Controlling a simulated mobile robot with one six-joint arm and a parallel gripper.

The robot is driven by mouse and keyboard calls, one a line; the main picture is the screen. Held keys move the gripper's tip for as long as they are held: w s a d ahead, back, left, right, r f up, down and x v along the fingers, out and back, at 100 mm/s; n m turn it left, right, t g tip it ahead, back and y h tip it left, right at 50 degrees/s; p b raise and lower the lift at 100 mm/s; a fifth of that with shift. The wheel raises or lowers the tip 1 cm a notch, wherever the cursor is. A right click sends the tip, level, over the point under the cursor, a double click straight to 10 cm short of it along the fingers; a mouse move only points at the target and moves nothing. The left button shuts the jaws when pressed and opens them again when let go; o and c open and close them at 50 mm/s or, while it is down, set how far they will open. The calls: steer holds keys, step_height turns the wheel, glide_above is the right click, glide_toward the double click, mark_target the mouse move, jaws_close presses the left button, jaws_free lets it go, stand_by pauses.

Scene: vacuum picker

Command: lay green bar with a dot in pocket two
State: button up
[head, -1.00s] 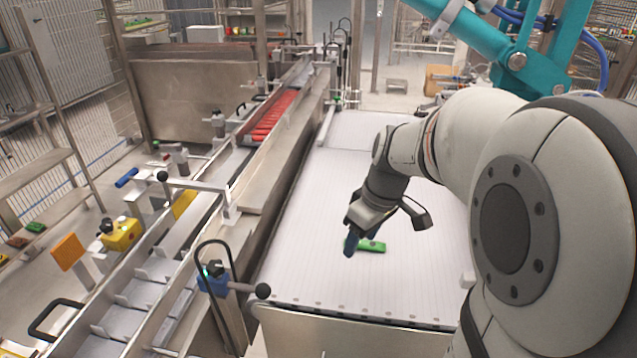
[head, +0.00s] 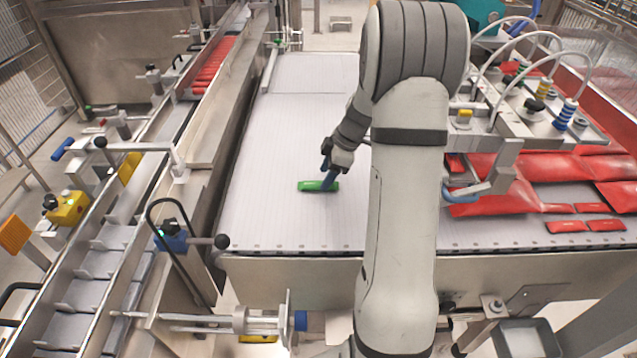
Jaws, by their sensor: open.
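A green bar (head: 312,186) lies flat on the white belt (head: 270,150), left of my arm. A dot on it cannot be made out now. No pocket number is readable.
A metal guide wall (head: 205,150) stands between belt and chain. A black-knobbed rod (head: 221,242) sticks out by the belt's near left corner. Red packs (head: 570,167) lie at right under a suction head (head: 530,105). Red bars (head: 214,66) fill the chain's far end.

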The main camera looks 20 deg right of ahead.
steer(key=shift+x, duration=1.15)
steer(key=c, duration=1.1)
steer(key=shift+r, duration=0.1)
steer(key=shift+c, duration=0.2)
